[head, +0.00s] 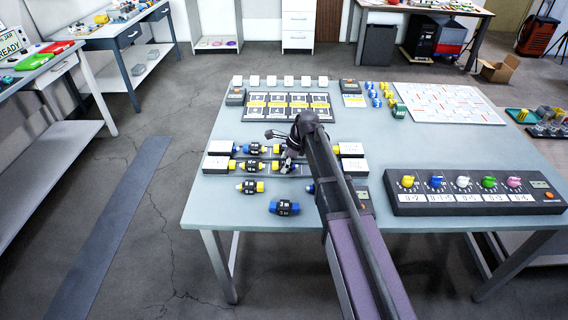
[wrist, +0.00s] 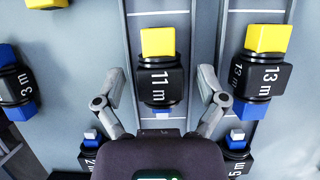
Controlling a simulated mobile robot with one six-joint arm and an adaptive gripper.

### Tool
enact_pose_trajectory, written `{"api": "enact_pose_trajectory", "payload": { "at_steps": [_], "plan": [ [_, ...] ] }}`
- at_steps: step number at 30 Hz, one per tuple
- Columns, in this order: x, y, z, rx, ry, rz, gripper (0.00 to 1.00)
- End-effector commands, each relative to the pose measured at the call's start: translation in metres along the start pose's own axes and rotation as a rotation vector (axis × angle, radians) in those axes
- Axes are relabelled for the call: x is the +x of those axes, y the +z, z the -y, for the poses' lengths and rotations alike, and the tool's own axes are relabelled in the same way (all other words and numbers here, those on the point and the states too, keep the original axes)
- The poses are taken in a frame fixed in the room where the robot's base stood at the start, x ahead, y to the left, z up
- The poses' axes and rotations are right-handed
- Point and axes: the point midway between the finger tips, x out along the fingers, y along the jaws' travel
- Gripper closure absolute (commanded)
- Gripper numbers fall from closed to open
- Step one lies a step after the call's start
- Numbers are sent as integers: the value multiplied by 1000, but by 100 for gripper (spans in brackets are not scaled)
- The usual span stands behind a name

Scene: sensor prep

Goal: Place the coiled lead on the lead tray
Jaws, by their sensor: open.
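My gripper (head: 281,148) is over the left part of the main table, above rows of black blocks with yellow and blue ends. In the wrist view its two fingers (wrist: 160,85) are spread apart, one on each side of a block marked "11 m" (wrist: 158,83). I see no clear contact and cannot tell its height over the block. No coiled lead is clearly seen. Small pink and bluish round items (head: 217,44) lie on a low shelf at the back; they are too small to tell. I cannot make out which thing is the lead tray.
A block marked "13 m" (wrist: 258,80) lies right of the fingers. Loose blocks (head: 284,208) lie near the front edge. A knob box (head: 475,206) stands front right, a white gridded board (head: 450,104) back right. A green tray (head: 515,114) is at far right.

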Motion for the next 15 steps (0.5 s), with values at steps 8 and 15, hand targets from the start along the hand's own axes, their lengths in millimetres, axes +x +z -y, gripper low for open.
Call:
{"api": "enact_pose_trajectory", "payload": {
  "at_steps": [8, 15],
  "plan": [
    [-11, 2, 0, 0, 0, 0, 10],
    [-32, 2, 0, 1, 0, 0, 10]
  ]
}}
